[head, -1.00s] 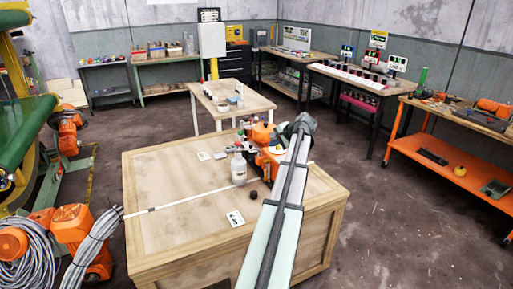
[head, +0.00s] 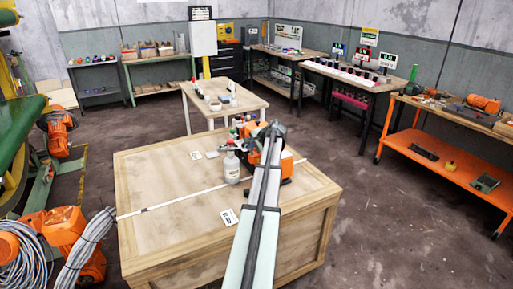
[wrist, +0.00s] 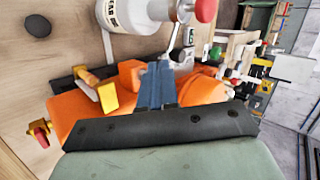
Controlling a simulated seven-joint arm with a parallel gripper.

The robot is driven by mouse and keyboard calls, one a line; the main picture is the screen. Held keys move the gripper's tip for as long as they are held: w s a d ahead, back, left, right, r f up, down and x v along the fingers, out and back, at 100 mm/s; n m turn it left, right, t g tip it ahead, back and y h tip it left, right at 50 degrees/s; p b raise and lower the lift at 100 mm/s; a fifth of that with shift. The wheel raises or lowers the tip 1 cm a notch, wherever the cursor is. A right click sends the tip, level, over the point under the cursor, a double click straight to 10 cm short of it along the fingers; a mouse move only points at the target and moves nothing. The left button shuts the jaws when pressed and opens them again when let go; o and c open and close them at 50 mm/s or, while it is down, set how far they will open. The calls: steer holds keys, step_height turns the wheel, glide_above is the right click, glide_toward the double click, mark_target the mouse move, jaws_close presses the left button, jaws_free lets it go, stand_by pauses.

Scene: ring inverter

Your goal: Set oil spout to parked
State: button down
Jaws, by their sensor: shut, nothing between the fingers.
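An orange machine (head: 286,168) stands on the wooden crate-like bench, partly hidden behind my arm. It fills the middle of the wrist view (wrist: 88,112), with a yellow tab (wrist: 108,97) and a red-and-yellow knob (wrist: 40,132) at its left. A white bottle (head: 231,166) stands beside it; the wrist view shows the bottle (wrist: 140,14) at the top, near a red cap (wrist: 206,10). A thin silver lever (wrist: 175,40) lies just beyond my fingertips. I cannot tell which part is the oil spout. My gripper (wrist: 155,66) is shut and empty over the machine.
The wooden bench (head: 165,235) has bare room at the left, with a white card (head: 229,216) near its front. A black round puck (wrist: 38,25) lies on the bench. Small parts crowd the machine's right side in the wrist view. A pale table (head: 240,105) stands behind.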

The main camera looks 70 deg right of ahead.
steer(key=shift+w+d, duration=0.35)
steer(key=shift+w, duration=0.35)
steer(key=shift+d, duration=0.1)
steer(key=shift+d+n, duration=0.2)
steer(key=shift+n, duration=0.2)
steer(key=shift+d+y, duration=0.15)
steer(key=shift+y, duration=0.15)
steer(key=shift+w+d+n+t+y, duration=0.1)
steer(key=shift+d+n+t+y, duration=0.35)
steer(key=shift+d+n, duration=0.3)
steer(key=shift+w+d+n+y, duration=0.85)
steer(key=shift+w+d+n, duration=0.15)
steer(key=shift+w+d, duration=0.45)
steer(key=shift+w+d+n+y, duration=0.8)
steer(key=shift+w+d+n, duration=0.15)
steer(key=shift+w+d, duration=0.5)
